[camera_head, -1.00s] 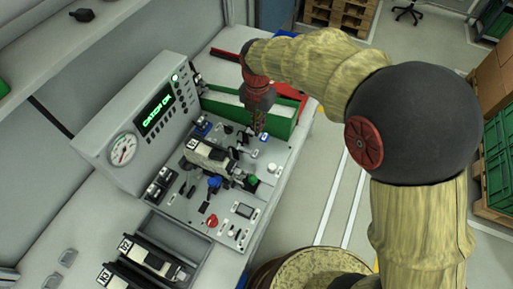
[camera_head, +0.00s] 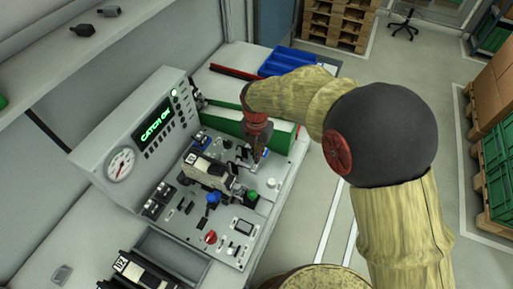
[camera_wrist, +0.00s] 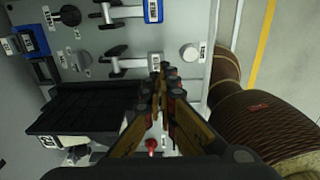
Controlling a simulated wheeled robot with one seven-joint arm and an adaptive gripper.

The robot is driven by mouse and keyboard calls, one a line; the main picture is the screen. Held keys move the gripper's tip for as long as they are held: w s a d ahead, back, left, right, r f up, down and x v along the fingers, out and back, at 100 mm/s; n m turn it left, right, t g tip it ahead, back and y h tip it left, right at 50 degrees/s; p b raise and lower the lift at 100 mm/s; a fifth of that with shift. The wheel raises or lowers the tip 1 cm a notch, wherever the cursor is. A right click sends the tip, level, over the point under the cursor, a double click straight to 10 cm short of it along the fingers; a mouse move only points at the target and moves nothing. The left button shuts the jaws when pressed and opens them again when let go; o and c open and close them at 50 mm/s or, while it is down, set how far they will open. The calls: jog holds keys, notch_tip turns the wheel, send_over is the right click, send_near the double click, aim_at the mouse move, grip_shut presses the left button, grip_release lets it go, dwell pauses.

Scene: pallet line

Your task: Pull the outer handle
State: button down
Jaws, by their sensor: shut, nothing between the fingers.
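My gripper (camera_head: 258,152) is over the right part of the control panel (camera_head: 222,238), pointing down, with its fingers together and nothing between them. In the wrist view my gripper (camera_wrist: 160,72) has its fingertips beside one T-shaped handle (camera_wrist: 125,64), with a pale stem and a dark crossbar. A second similar handle (camera_wrist: 125,13) is above it in that view. I cannot tell which is the outer one, or whether the fingertips touch the nearer handle. In the head view the handles are small and partly hidden by my gripper.
A console with a green lit display (camera_head: 156,127) and a round gauge (camera_head: 120,164) stands behind the panel. A black-and-white device (camera_head: 207,170) sits on the panel. A white round knob (camera_wrist: 190,53) and a red knob (camera_wrist: 152,145) are near my fingers.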

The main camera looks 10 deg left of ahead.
aim_at(257, 168)
notch_tip(257, 168, down, 6)
jog(key=shift+f+b, duration=0.1)
jog(key=shift+b, duration=0.3)
jog(key=f, duration=0.2)
jog(key=d+f, duration=0.1)
jog(key=f, duration=0.1)
jog(key=shift+s+f, duration=0.1)
jog(key=shift+s, duration=0.05)
dwell(0.3)
